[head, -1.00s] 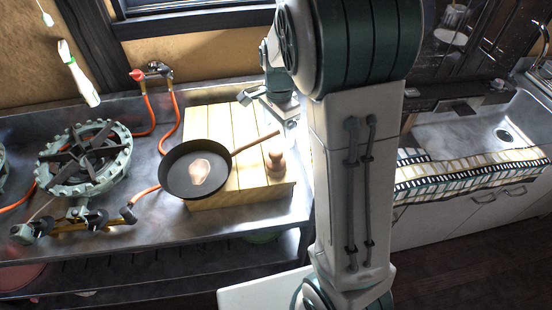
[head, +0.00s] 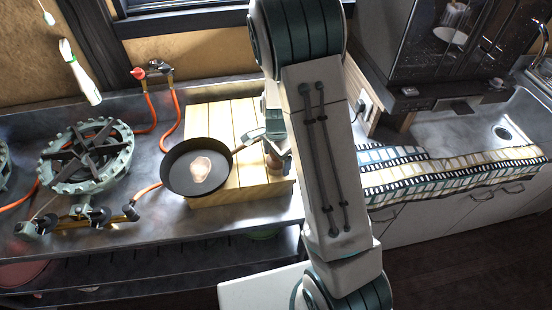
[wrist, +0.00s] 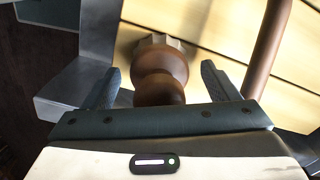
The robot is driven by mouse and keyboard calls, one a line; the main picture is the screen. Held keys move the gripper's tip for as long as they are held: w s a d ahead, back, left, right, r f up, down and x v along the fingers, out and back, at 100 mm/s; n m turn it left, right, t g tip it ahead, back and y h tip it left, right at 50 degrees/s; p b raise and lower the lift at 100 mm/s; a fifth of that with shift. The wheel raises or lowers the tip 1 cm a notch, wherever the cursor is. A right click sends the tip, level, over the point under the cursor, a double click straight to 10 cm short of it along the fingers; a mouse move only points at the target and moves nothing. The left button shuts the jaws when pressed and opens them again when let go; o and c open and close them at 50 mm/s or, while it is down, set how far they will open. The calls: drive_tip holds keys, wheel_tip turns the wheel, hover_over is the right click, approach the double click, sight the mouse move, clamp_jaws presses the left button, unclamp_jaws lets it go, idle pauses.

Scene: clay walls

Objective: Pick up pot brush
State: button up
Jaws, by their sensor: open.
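The pot brush (head: 272,161), a round brown wooden knob with a pale bristle end, stands on the right side of the wooden board (head: 222,122). In the head view my arm and gripper partly hide it. In the wrist view the brush (wrist: 160,72) shows between the two fingers. My gripper (head: 270,143) is open, with one finger on each side of the brush; in the wrist view the gripper (wrist: 162,85) shows a gap beside the brush on both sides.
A black frying pan (head: 190,180) holding a pale piece of food sits left of the brush, its wooden handle close to my gripper. A gas burner (head: 85,157) with orange hoses stands left on the metal counter (head: 150,228). A patterned cloth (head: 450,172) lies by the sink at right.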

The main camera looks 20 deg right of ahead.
drive_tip(key=shift+f, duration=0.35)
drive_tip(key=shift+c, duration=0.3)
drive_tip(key=c, duration=1)
drive_tip(key=shift+c, duration=0.2)
